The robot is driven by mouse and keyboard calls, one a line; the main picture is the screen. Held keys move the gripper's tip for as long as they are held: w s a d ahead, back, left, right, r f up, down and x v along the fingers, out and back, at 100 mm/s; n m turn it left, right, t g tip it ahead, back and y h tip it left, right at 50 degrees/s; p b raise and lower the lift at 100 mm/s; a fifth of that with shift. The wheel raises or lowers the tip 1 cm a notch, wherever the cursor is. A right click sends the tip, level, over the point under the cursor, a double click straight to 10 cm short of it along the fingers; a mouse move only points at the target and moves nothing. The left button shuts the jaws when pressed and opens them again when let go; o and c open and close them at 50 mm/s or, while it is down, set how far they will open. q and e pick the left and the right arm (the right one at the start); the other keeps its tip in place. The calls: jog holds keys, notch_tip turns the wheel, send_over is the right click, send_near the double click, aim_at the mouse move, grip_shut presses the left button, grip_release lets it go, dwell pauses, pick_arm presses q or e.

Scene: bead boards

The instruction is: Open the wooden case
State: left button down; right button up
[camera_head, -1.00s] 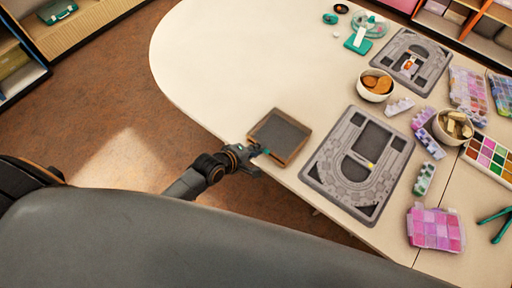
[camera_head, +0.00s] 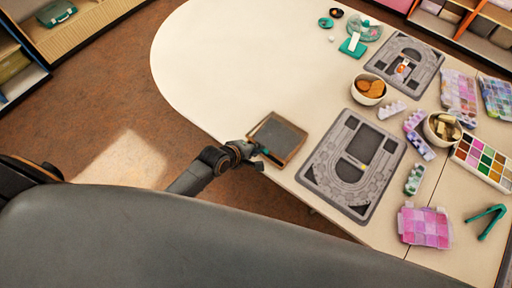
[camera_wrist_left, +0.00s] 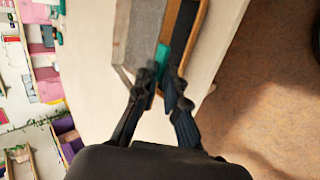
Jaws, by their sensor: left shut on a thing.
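The wooden case (camera_head: 288,124) lies at the table's near edge, a brown-framed square with a dark grey top. My left gripper (camera_head: 262,151) is at its near left edge. In the left wrist view, my left gripper (camera_wrist_left: 162,78) is shut on a small teal piece (camera_wrist_left: 163,54) at the case's edge. There the case (camera_wrist_left: 141,30) shows a grey face, a dark strip and a wooden rim. I cannot tell whether the lid is lifted. My right gripper is not in view.
A grey bead board (camera_head: 313,170) lies just right of the case, with another (camera_head: 433,60) farther back. Bowls (camera_head: 368,90), bead boxes (camera_head: 425,228) and teal pliers (camera_head: 486,220) fill the right side. The table's left part (camera_head: 220,65) is clear.

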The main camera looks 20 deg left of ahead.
pick_arm(q)
jog(key=shift+w+d+r+g+p, duration=0.1)
jog(key=shift+w+r+g+p, duration=0.15)
jog(key=shift+r+p, duration=0.45)
jog(key=shift+w+d+r+g+p, duration=0.1)
jog(key=shift+w+r+g+p, duration=0.2)
jog(key=shift+p, duration=0.65)
jog(key=shift+w+d+r+g+p, duration=0.1)
jog(key=shift+r+g+p, duration=0.15)
jog(key=shift+r+p, duration=0.5)
jog(key=shift+f, duration=0.2)
jog(key=shift+y, duration=0.3)
jog(key=shift+w+d+r+g, duration=0.15)
jog(key=shift+w+r+g, duration=0.25)
jog(key=shift+r, duration=0.2)
jog(key=shift+w+d+r+g, duration=0.15)
jog(key=shift+w+r+g, duration=0.2)
jog(key=shift+r, duration=0.2)
jog(key=shift+w+d+r+g+y, duration=0.1)
jog(key=shift+w+r+g+y, duration=0.2)
jog(key=shift+r, duration=0.1)
